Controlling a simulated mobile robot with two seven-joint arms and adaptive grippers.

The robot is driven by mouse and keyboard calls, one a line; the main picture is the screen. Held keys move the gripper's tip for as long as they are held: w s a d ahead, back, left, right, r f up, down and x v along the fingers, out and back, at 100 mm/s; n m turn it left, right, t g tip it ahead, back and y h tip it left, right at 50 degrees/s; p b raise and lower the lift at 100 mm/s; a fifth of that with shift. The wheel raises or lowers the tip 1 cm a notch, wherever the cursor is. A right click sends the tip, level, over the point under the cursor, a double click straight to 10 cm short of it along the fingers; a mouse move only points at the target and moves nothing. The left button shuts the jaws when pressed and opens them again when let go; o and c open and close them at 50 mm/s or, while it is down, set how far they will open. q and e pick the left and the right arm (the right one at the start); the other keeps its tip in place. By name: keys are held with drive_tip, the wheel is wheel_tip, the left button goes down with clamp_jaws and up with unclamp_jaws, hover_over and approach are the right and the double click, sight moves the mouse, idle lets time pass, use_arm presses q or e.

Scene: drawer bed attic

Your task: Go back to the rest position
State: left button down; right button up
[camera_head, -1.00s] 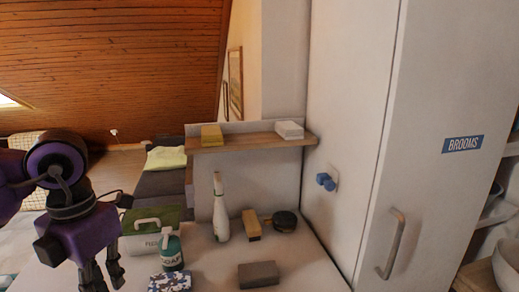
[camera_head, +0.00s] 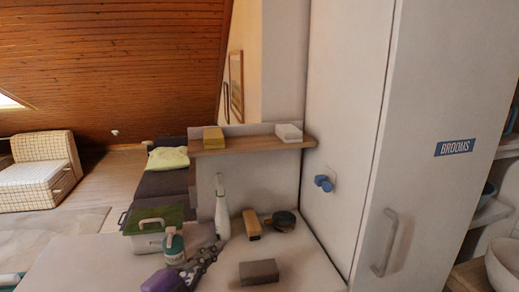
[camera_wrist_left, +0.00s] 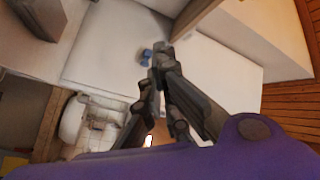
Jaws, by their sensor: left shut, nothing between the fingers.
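My left gripper (camera_head: 212,252) is purple with dark grey fingers. It shows low in the head view, in front of the soap bottle (camera_head: 174,246) and over the white tabletop (camera_head: 95,262). Its fingers are shut with nothing between them and point up and to the right. In the left wrist view the dark fingers (camera_wrist_left: 160,58) come together near the middle, with a blue knob (camera_wrist_left: 146,57) beyond them. I cannot tell whether the gripper touches the table. My right gripper is not in view.
Near the gripper are a white spray bottle (camera_head: 221,208), a yellow-topped block (camera_head: 251,224), a dark round tin (camera_head: 284,221), a grey block (camera_head: 259,272) and a green-lidded box (camera_head: 160,225). A wooden shelf (camera_head: 250,146) hangs behind. The tall BROOMS cabinet (camera_head: 425,100) stands right.

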use_arm(q)
drive_tip(key=s+a+f+n+g+y, duration=0.1)
drive_tip(key=s+a+f+n+y, duration=0.2)
drive_tip(key=f, duration=0.5)
drive_tip(key=s+a+f+n+g+y, duration=0.1)
drive_tip(key=s+a+f+n+y, duration=0.15)
drive_tip(key=s+f+n, duration=0.35)
drive_tip(key=s+a+f+n+g+y, duration=0.1)
drive_tip(key=s+a+f+n+y, duration=0.15)
drive_tip(key=f, duration=0.65)
drive_tip(key=s+f+n+g+y, duration=0.1)
drive_tip(key=s+f, duration=0.3)
drive_tip(key=s, duration=0.4)
drive_tip(key=s+f+n+g+y+p, duration=0.1)
drive_tip(key=s+f+n+g, duration=0.1)
drive_tip(key=s+f, duration=0.3)
drive_tip(key=s+f+n+g, duration=0.1)
drive_tip(key=s+f, duration=0.3)
drive_tip(key=s, duration=0.7)
drive_tip(key=shift+a+f+n+y+p, duration=0.3)
drive_tip(key=shift+f+n+y, duration=0.1)
drive_tip(key=shift+n, duration=0.45)
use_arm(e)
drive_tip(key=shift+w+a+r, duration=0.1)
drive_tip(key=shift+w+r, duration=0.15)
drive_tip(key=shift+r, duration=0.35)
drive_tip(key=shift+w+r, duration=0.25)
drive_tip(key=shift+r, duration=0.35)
